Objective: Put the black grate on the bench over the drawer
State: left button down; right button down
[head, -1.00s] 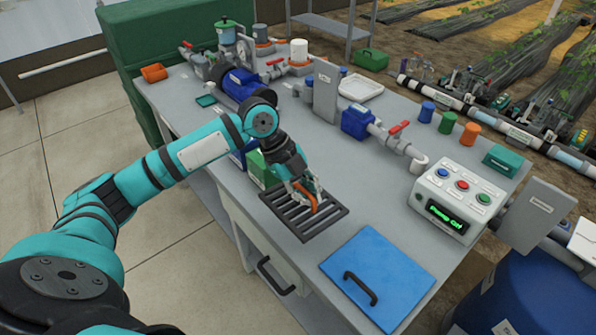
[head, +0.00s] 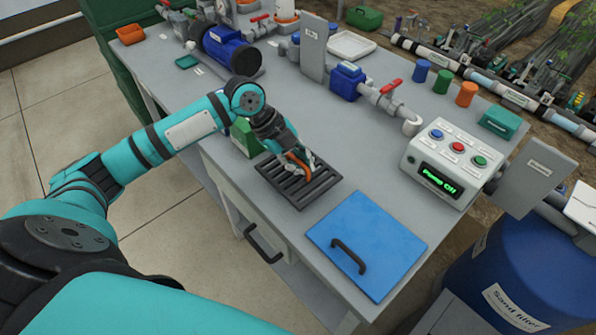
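The black grate (head: 268,167), a slatted rectangle, lies on the grey bench (head: 358,134) near its front edge. The drawer (head: 233,203) is in the bench front below it, with a dark bar handle (head: 263,245); it looks shut. My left gripper (head: 301,166) is low over the middle of the grate and hides part of its slats. An orange part shows at its fingers; I cannot tell whether the fingers are closed on a bar. My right gripper is out of view.
A blue panel with a black handle (head: 387,242) lies just right of the grate. A control box (head: 444,160), a blue valve or pump body (head: 346,82) and a blue motor (head: 228,50) stand farther back. The middle of the bench is clear.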

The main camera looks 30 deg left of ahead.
aim_at(301, 176)
pick_arm(q)
jog(key=shift+f, duration=1.9)
jog(key=shift+f, duration=0.15)
jog(key=c, duration=1.5)
grip_release()
jog(key=v, duration=1.2)
jog(key=shift+d+r, duration=0.1)
jog(key=shift+r, duration=0.2)
